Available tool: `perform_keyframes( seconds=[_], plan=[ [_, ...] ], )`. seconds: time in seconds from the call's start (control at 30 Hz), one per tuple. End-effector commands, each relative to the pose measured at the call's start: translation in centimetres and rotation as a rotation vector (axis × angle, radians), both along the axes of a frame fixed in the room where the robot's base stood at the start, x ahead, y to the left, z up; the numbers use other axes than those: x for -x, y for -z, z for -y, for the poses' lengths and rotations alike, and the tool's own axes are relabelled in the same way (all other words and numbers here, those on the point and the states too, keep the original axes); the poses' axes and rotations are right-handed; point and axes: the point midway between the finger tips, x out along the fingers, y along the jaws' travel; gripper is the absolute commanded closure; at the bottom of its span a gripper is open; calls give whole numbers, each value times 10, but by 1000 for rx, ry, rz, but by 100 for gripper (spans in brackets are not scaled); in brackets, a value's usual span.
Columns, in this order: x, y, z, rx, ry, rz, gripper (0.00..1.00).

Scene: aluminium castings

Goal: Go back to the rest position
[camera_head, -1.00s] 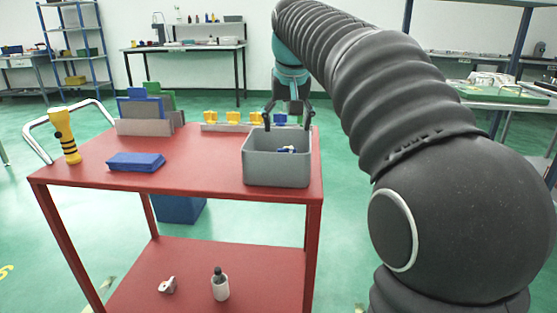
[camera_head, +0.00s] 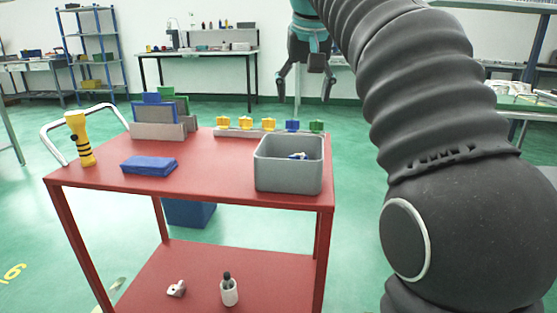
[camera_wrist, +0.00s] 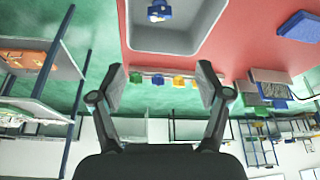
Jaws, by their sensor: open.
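My gripper (camera_head: 304,88) hangs in the air above and behind the grey bin (camera_head: 288,184), with its two fingers spread apart and nothing between them. In the wrist view my gripper (camera_wrist: 163,90) also shows open and empty. The grey bin stands on the right end of the red cart top (camera_head: 215,178). A small blue and white part (camera_head: 298,156) lies inside the bin; it also shows in the wrist view (camera_wrist: 159,11).
Behind the bin is a row of yellow, blue and green pieces (camera_head: 269,124). A blue cloth (camera_head: 149,165), a yellow torch (camera_head: 79,140) and a grey holder with panels (camera_head: 158,130) stand left. A workbench (camera_head: 198,53) is at the back wall.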

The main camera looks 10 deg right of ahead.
Motion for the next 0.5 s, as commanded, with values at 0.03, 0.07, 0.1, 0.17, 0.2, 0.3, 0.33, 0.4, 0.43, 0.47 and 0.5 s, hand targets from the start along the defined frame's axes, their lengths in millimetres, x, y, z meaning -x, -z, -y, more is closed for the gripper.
perform_keyframes(
  seconds=[0.03,0.07,0.1,0.17,0.2,0.3,0.33,0.4,0.43,0.47,0.5],
  plan=[
    [4,2,0,0,-2,1,24],
    [7,3,1,1,-3,4,24],
    [12,7,1,1,-6,5,24],
    [22,14,1,1,-11,9,24],
    [30,20,2,1,-15,12,24],
    [52,39,3,2,-27,21,24],
    [58,46,3,2,-31,25,24],
    [74,62,4,3,-39,31,24],
    [81,69,4,4,-42,34,24],
    [88,76,4,3,-45,38,24],
    [98,87,4,3,-49,42,24]
  ],
)
